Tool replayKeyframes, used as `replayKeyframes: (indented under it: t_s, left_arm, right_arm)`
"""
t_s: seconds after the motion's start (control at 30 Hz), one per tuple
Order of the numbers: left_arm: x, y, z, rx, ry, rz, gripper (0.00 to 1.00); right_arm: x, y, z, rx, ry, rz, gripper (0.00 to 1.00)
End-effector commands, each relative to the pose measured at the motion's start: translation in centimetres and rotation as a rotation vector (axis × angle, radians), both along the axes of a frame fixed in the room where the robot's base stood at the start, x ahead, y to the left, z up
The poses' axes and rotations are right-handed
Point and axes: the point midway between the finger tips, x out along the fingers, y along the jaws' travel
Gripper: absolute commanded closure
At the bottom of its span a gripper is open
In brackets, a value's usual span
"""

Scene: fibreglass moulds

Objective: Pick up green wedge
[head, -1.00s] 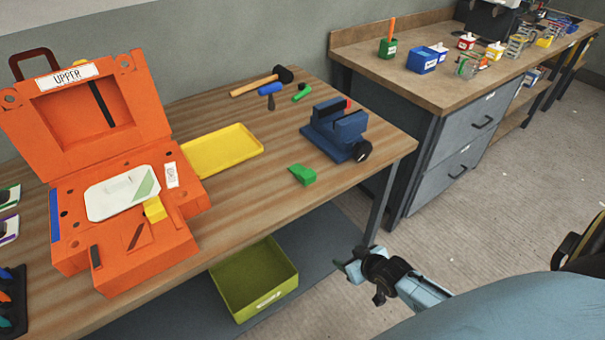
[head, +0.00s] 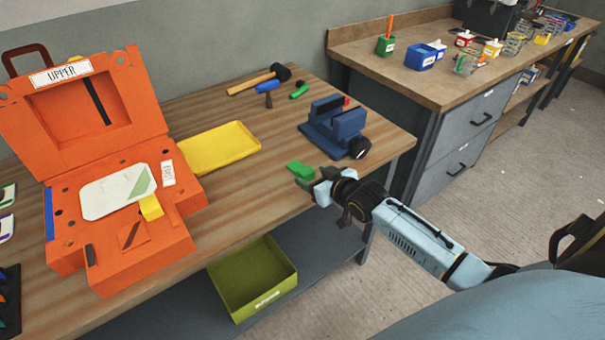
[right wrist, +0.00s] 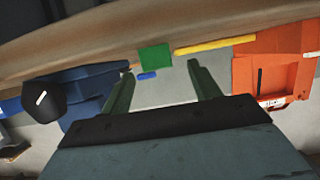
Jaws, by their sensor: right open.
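The green wedge (head: 300,169) lies on the wooden workbench, left of the blue vise and near the front edge. My right gripper (head: 309,187) is at the bench's front edge, just in front of the wedge in the head view, with its jaws pointing towards it. In the right wrist view the green wedge (right wrist: 155,57) shows ahead, between the directions of the two open fingers (right wrist: 162,82). The fingers are apart with nothing between them; I see no contact with the wedge. My left gripper does not show.
The blue vise (head: 335,128) stands right of the wedge. A yellow tray (head: 220,148) and an open orange mould (head: 125,255) lie to the left. Hammers and a small green tool (head: 299,91) lie at the back. A green bin (head: 253,280) sits below the bench.

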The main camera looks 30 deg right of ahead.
Motion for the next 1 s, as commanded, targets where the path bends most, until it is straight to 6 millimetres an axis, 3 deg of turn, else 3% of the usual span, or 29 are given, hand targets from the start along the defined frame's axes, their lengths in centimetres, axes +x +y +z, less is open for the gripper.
replayKeyframes:
  t_s: [0.17,0.5,0.83,1.0]
  left_arm:
    - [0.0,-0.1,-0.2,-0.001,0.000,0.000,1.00]
    - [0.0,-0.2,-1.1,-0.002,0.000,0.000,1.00]
    - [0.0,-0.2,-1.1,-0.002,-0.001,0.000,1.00]
    - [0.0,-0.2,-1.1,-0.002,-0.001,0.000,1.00]
  right_arm:
    - [1.0,0.0,-0.3,0.000,-0.001,0.000,0.38]
    - [5.0,0.0,-1.5,0.000,0.000,-0.001,0.38]
    - [5.4,0.1,-1.6,0.000,0.001,-0.001,0.38]
    - [5.4,0.1,-1.6,0.000,0.001,-0.001,0.60]
